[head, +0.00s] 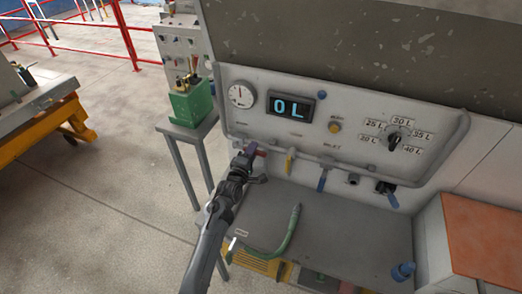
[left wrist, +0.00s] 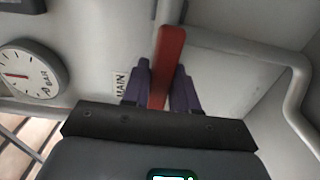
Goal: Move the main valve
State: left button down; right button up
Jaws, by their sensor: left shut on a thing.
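The main valve's red lever (left wrist: 168,52) stands between my left gripper's purple fingers in the left wrist view, next to a label reading MAIN (left wrist: 119,86). My left gripper (left wrist: 161,82) is shut on this lever. In the head view my left gripper (head: 249,157) is at the left part of the panel's lower pipe, below the gauge, and only a small reddish bit of the lever (head: 260,153) shows. The valve body is mostly hidden by the gripper. My right gripper is not in view.
The panel (head: 300,135) carries a round gauge (head: 242,95), a display reading 0L (head: 290,107) and a dial (head: 395,140). A yellow lever (head: 290,161) and blue lever (head: 322,180) hang to the right. A green hose (head: 291,235) and blue cup (head: 402,271) are on the shelf below.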

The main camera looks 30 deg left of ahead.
pick_arm(q)
jog(key=shift+r, duration=0.2)
dwell(0.3)
jog(key=c, duration=1)
grip_release()
jog(key=shift+o, duration=0.2)
jog(key=p+v, duration=0.8)
jog(key=v, duration=0.2)
jog(key=shift+s, duration=0.35)
jog(key=shift+d+f, duration=0.1)
